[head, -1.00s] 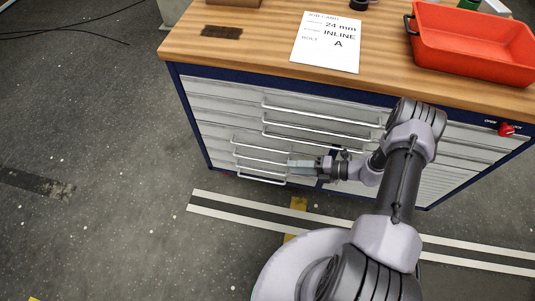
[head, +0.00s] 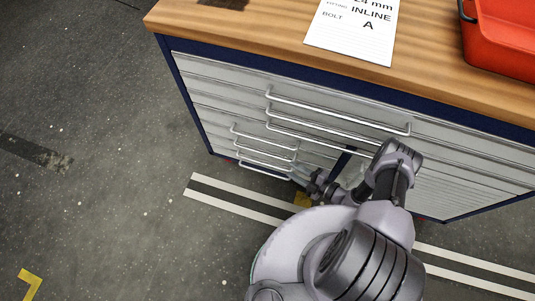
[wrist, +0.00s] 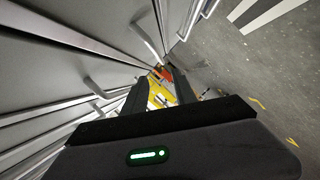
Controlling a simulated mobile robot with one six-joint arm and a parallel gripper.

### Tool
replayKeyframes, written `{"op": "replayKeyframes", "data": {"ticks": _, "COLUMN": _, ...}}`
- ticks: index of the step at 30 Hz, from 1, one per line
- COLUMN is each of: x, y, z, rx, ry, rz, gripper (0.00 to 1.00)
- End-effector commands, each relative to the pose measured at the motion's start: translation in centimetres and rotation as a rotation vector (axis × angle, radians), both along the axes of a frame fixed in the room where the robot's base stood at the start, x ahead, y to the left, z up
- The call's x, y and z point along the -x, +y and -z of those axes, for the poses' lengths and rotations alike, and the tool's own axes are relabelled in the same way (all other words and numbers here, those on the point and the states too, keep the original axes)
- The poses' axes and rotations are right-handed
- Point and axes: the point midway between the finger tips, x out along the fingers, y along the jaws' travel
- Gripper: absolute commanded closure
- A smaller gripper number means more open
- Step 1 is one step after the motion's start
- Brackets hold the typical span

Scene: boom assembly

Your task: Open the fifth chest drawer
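The chest is a workbench cabinet with grey drawer fronts (head: 225,103) in a blue frame. Long bar handles (head: 340,112) run across the upper drawers. Shorter bar handles (head: 262,142) sit on the lower left drawers, stacked closely. I cannot single out the fifth drawer with certainty; no drawer clearly stands open in the head view. My gripper (head: 314,187) is low in front of the lower drawers, its fingers hard to make out there. In the wrist view my gripper (wrist: 160,92) has its two dark fingers apart, with drawer fronts and bar handles (wrist: 145,38) beside and beyond them. No handle is visibly held.
The wooden top (head: 250,33) carries a job card (head: 352,45) and a red bin (head: 503,42). White floor stripes (head: 235,202) run before the cabinet. Open floor lies to the left. Yellow and orange patches (wrist: 160,90) show beyond the fingers, unclear.

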Motion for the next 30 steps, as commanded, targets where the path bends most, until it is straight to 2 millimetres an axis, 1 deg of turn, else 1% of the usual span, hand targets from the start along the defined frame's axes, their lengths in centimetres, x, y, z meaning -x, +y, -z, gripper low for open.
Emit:
{"op": "replayKeyframes", "data": {"ticks": 1, "x": -0.8, "y": 1.3, "z": 0.5, "rx": 0.0, "ry": 0.0, "rz": -0.008, "gripper": 0.67}}
{"op": "replayKeyframes", "data": {"ticks": 3, "x": -2.1, "y": 3.0, "z": 1.1, "rx": 0.001, "ry": -0.001, "rz": -0.009, "gripper": 0.67}}
{"op": "replayKeyframes", "data": {"ticks": 9, "x": -5.5, "y": 7.1, "z": 2.2, "rx": 0.0, "ry": -0.002, "rz": -0.007, "gripper": 0.67}}
{"op": "replayKeyframes", "data": {"ticks": 12, "x": -6.8, "y": 8.7, "z": 2.6, "rx": 0.0, "ry": -0.001, "rz": -0.006, "gripper": 0.67}}
{"op": "replayKeyframes", "data": {"ticks": 15, "x": -7.8, "y": 9.8, "z": 2.9, "rx": 0.001, "ry": -0.002, "rz": -0.004, "gripper": 0.67}}
{"op": "replayKeyframes", "data": {"ticks": 21, "x": -8.7, "y": 10.8, "z": 3.0, "rx": 0.0, "ry": -0.001, "rz": -0.001, "gripper": 0.67}}
{"op": "replayKeyframes", "data": {"ticks": 27, "x": -8.7, "y": 10.8, "z": 2.9, "rx": 0.0, "ry": -0.001, "rz": -0.001, "gripper": 0.67}}
{"op": "replayKeyframes", "data": {"ticks": 28, "x": -8.7, "y": 10.8, "z": 2.9, "rx": 0.0, "ry": -0.001, "rz": -0.001, "gripper": 0.69}}
{"op": "replayKeyframes", "data": {"ticks": 30, "x": -8.7, "y": 10.8, "z": 2.9, "rx": 0.0, "ry": -0.001, "rz": -0.001, "gripper": 0.82}}
